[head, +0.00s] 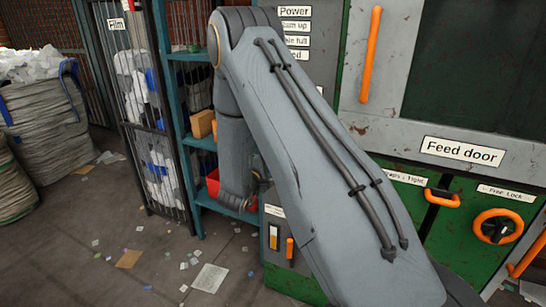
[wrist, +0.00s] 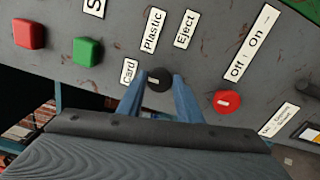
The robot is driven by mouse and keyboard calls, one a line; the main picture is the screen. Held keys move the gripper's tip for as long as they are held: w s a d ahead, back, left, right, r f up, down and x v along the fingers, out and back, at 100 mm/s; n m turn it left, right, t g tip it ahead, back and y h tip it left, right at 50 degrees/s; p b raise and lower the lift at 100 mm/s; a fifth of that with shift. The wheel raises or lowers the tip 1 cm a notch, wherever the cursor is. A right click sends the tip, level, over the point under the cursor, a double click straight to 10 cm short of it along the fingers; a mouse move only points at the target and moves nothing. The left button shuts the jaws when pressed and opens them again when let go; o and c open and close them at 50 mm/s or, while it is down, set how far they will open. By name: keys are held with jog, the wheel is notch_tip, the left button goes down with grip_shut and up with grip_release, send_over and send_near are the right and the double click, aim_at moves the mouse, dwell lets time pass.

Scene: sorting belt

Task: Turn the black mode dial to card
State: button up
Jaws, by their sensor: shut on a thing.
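The black mode dial (wrist: 159,84) sits on the grey panel in the middle of the wrist view. Labels fan out around it: Card (wrist: 129,71) to the left, Plastic (wrist: 152,30) above, and Eject (wrist: 186,29) to the upper right. A small pale mark on the dial appears to lie toward the Card side, but it is too small to read surely. The two blue fingers of my gripper (wrist: 160,87) stand on either side of the dial and are shut on it. In the head view my arm hides the dial.
A red knob (wrist: 227,101) with an Off/On label is right of the dial. Red (wrist: 28,33) and green (wrist: 87,51) buttons are to its left. The head view shows the feed door (head: 462,151), an orange lock knob (head: 497,226), a teal shelf (head: 180,112) and scrap-strewn floor.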

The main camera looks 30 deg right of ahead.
jog(key=shift+d, duration=0.1)
jog(key=o, duration=1)
jog(key=shift+o, duration=0.2)
jog(key=b+v, duration=0.1)
jog(key=v, duration=0.7)
jog(key=shift+b, duration=0.35)
